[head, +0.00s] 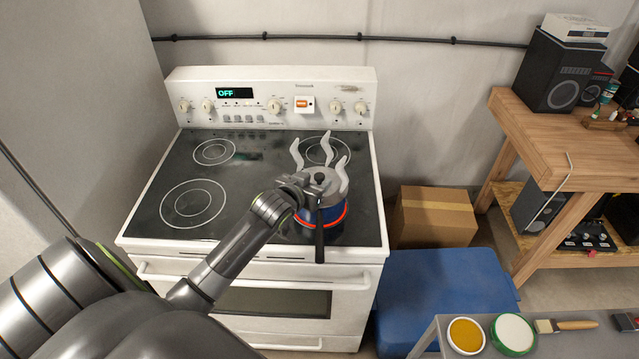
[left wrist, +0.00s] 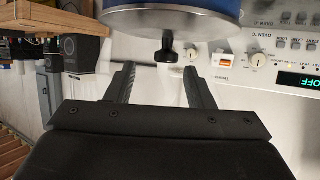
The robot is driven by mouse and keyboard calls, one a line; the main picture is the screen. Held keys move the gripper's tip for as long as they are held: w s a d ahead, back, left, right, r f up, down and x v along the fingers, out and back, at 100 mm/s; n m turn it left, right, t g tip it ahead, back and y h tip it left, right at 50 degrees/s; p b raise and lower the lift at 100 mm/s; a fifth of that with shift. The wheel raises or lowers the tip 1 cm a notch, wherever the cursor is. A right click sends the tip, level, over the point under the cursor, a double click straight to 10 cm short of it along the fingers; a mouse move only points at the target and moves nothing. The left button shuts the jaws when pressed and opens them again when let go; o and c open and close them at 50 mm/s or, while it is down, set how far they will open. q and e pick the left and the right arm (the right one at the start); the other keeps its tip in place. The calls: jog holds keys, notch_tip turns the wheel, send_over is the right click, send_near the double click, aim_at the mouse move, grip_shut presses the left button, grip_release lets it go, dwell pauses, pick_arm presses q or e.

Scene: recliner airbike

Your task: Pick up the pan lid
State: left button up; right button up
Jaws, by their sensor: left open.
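A blue pan (head: 338,212) sits on the front right burner, which glows red. Its black handle (head: 319,242) points toward the front of the stove. A grey pan lid (head: 326,186) covers the pan, partly hidden by my left gripper (head: 308,185). White wavy steam shapes rise around it. In the left wrist view, which is upside down, the lid (left wrist: 167,22) shows its steel rim and black knob (left wrist: 167,55). My left gripper (left wrist: 160,70) is open and empty, with the knob lined up between its fingertips. I cannot tell if they touch. My right gripper is out of view.
The white stove (head: 150,250) has a back panel with knobs and a display reading OFF. Its other burners are bare. A cardboard box (head: 433,218), a blue container (head: 440,290) and a wooden workbench (head: 540,150) stand to the right. A grey table with tins is front right.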

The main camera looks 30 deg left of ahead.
aim_at(319, 177)
pick_arm(q)
jog(key=shift+w+a+f+p, duration=0.1)
jog(key=shift+w+a+p, duration=0.1)
jog(key=shift+w+p, duration=0.3)
jog(key=x, duration=0.3)
jog(key=shift+s+a+p, duration=0.15)
jog(key=shift+a+p, duration=0.05)
jog(key=shift+p, duration=0.2)
jog(key=shift+w+f, duration=0.35)
jog(key=shift+w, duration=0.15)
grip_shut()
